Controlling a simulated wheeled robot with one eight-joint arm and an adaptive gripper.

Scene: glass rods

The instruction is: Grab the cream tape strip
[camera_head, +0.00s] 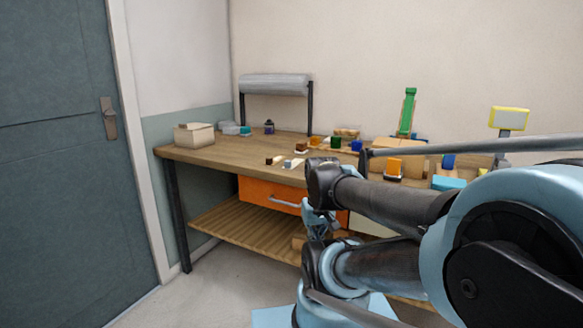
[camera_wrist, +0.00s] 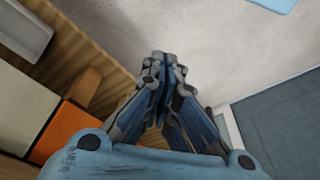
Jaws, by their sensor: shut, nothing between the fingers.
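A small pale strip-like piece (camera_head: 293,163) lies near the front edge of the workbench (camera_head: 225,153), in the middle of the head view. It may be the cream tape strip, but it is too small to tell for sure. My gripper (camera_wrist: 161,62) is shut and empty in the wrist view, its fingertips together over the floor. In the head view my gripper (camera_head: 318,224) hangs in front of the bench, below the tabletop. No strip shows in the wrist view.
An orange drawer (camera_head: 270,193) and a slatted lower shelf (camera_head: 240,226) are under the tabletop. A cream box (camera_head: 194,135) stands at the left end. Small coloured blocks and a green upright piece (camera_head: 407,112) crowd the right. The front left of the top is clear.

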